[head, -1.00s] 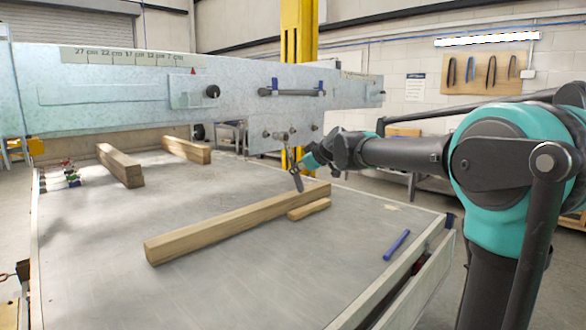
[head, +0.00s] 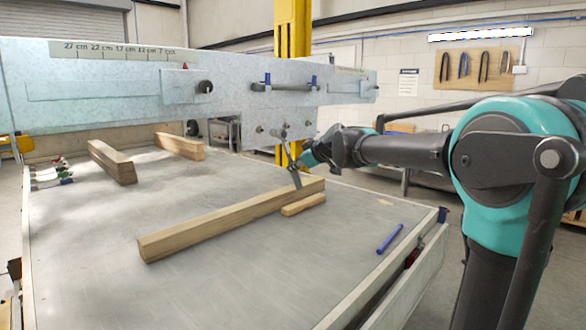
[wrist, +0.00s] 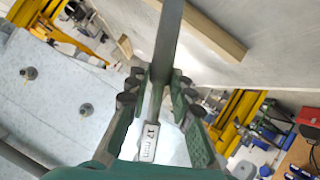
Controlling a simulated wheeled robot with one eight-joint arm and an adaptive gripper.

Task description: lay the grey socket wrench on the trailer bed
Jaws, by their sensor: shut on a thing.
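My gripper (head: 306,160) is above the far right part of the trailer bed (head: 90,225), in front of the upright metal frame. In the wrist view its green fingers (wrist: 158,90) are shut on the grey socket wrench (wrist: 167,38), which runs lengthwise between them and bears a "17 mm" label. In the head view the wrench (head: 293,165) hangs steeply tilted, with its lower end close to the far end of the long wooden beam. I cannot tell whether it touches the beam.
The long wooden beam (head: 220,222) and a short wood piece (head: 303,205) lie on the bed. A blue tool (head: 390,239) lies near the right edge. Two more beams (head: 112,160) (head: 178,145) lie far left. The galvanized frame (head: 130,90) with bolts stands behind. The bed's front middle is clear.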

